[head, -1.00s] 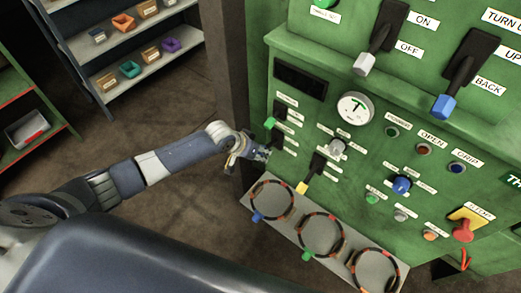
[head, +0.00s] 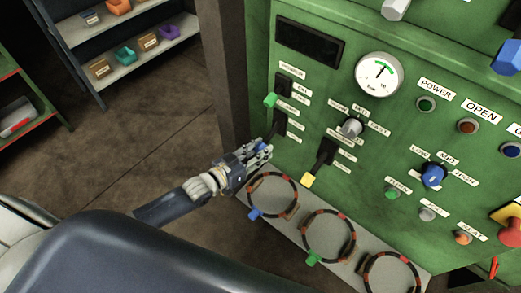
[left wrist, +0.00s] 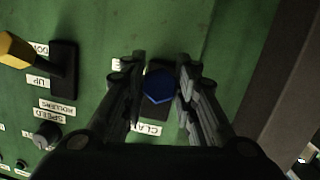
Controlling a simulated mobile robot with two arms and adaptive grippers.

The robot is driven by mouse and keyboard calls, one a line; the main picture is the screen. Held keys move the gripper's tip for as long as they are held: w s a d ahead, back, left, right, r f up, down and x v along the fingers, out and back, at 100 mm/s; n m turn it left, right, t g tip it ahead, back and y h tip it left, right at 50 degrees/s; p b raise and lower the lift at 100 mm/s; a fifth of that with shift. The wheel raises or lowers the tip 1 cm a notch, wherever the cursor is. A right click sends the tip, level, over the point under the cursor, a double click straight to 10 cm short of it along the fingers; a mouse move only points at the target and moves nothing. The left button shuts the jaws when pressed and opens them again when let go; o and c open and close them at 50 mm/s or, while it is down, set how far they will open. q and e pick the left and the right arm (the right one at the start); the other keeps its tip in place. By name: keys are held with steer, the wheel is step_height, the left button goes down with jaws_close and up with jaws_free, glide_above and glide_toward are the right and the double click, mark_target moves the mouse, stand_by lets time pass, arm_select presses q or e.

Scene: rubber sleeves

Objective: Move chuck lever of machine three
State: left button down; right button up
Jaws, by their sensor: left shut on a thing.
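A blue hexagonal lever knob (left wrist: 159,86) on a dark slotted plate sits between the fingers of my left gripper (left wrist: 157,100) in the left wrist view. The fingers are shut on it from both sides. In the head view my left gripper (head: 258,154) is at the lower left of the green machine panel (head: 345,95), and its fingers mostly hide the blue knob (head: 262,147). The label beside the lever is partly covered; it begins "CLA". A lever with a green knob (head: 270,100) is just above, and one with a yellow knob (head: 308,180) is to the right. My right gripper is not in view.
A grey shelf with black-and-red rings (head: 329,235) juts out below the panel, close under my left gripper. A dark post (head: 228,70) stands left of the panel. A round gauge (head: 380,74) and knobs lie right. Storage shelves (head: 130,55) stand farther back left.

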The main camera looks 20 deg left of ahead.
arm_select(q)
steer(key=shift+w+d+f+t+b, duration=0.15)
steer(key=shift+f+t+b, duration=0.2)
steer(key=shift+b, duration=0.2)
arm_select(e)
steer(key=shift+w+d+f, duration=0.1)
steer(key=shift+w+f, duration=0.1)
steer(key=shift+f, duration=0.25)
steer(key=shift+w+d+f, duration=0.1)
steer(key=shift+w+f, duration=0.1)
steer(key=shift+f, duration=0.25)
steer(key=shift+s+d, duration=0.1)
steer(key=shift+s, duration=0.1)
arm_select(q)
steer(key=c, duration=1.3)
jaws_free()
steer(key=shift+w, duration=0.1)
steer(key=shift+s, duration=0.3)
steer(key=v, duration=1.1)
steer(key=shift+s+a, duration=0.15)
steer(key=shift+a, duration=0.2)
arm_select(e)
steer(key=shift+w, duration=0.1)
arm_select(q)
steer(key=shift+f, duration=0.1)
